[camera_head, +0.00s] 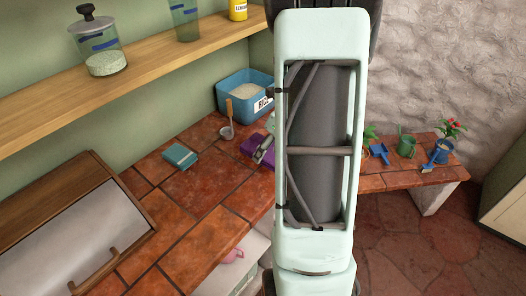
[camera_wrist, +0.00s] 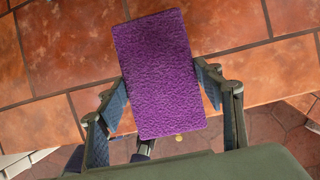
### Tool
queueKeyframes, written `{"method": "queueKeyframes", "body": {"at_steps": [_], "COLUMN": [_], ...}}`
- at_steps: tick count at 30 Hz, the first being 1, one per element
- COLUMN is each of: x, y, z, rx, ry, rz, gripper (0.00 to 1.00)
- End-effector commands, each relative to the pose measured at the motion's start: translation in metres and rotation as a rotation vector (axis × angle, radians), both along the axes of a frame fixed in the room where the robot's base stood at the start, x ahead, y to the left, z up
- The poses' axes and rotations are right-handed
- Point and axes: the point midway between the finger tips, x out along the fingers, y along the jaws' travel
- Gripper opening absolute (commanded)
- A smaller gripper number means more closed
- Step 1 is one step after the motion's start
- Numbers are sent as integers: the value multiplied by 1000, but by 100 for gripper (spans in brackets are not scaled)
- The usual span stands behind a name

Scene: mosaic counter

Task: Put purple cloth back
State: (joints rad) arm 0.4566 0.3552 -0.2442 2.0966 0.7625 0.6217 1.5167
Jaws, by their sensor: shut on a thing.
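The purple cloth (camera_wrist: 155,60) is a flat, textured rectangle between the two fingers of my gripper (camera_wrist: 160,97) in the wrist view. My gripper is shut on it, with one finger at each long side. The cloth reaches past the counter's front edge in that view. In the head view, part of the purple cloth (camera_head: 252,146) and a bit of my gripper (camera_head: 265,150) show left of my arm, which hides the rest. I cannot tell whether the cloth touches the counter.
On the tiled counter (camera_head: 205,190) are a teal folded cloth (camera_head: 180,156), a ladle (camera_head: 227,128), a blue rice bin (camera_head: 240,98) and a wooden bread box (camera_head: 85,235). A shelf (camera_head: 120,86) with jars runs above. Potted plants and blue scoops stand at right. Tiles around the teal cloth are clear.

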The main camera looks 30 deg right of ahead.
Motion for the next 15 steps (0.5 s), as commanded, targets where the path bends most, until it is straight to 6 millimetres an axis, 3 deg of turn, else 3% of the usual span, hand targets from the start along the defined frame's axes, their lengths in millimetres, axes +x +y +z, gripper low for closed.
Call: {"method": "queueKeyframes", "body": {"at_steps": [11, 15], "x": [16, 16], "y": [-11, -11], "z": [-24, -47], "rx": [2, 3], "ry": [1, 2], "rz": [-1, -2], "gripper": [42, 42]}}
